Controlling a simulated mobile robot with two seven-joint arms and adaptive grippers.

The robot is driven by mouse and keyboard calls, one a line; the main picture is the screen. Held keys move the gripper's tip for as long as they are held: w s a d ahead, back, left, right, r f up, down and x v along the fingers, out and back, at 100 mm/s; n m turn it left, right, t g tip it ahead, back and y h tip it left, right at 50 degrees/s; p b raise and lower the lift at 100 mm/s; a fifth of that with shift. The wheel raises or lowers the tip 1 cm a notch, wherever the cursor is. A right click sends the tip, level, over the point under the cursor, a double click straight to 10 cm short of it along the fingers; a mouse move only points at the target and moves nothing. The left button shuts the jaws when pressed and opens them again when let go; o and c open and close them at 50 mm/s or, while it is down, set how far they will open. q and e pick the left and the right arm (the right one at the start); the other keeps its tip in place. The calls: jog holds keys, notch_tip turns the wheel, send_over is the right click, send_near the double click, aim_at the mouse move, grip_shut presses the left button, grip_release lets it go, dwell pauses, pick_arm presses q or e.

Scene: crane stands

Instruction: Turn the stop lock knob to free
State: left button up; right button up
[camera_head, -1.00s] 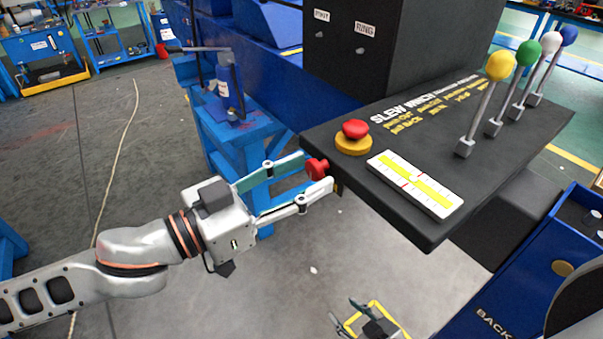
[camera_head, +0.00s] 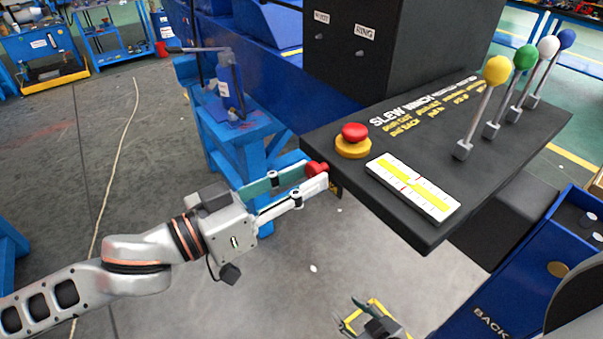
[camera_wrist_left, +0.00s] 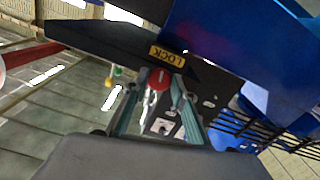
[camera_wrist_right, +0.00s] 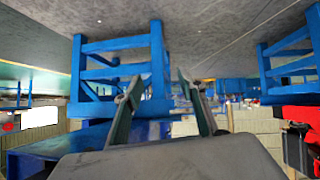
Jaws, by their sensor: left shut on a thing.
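The stop lock knob is a small red knob (camera_head: 316,168) on the left side face of the black control console (camera_head: 420,235). In the left wrist view the red knob (camera_wrist_left: 159,79) sits between my fingers, beside a yellow LOCK label (camera_wrist_left: 167,56). My left gripper (camera_head: 312,176) is shut on the knob, one finger on each side of it. The fingers hide part of the knob.
A red mushroom button (camera_head: 354,131) on a yellow base stands on the console top, near a white and yellow gauge (camera_head: 413,188). Several ball-topped levers (camera_head: 477,105) stand to the right. A blue stand (camera_head: 245,140) is behind my left gripper.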

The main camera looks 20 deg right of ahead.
pick_arm(q)
jog(key=n, duration=0.3)
jog(key=shift+n, duration=0.4)
jog(key=n, duration=0.4)
jog(key=shift+n, duration=0.3)
jog(key=n, duration=0.3)
jog(key=shift+s+r, duration=0.1)
jog(key=shift+n, duration=2.1)
jog(key=o, duration=1.1)
jog(key=shift+c, duration=0.2)
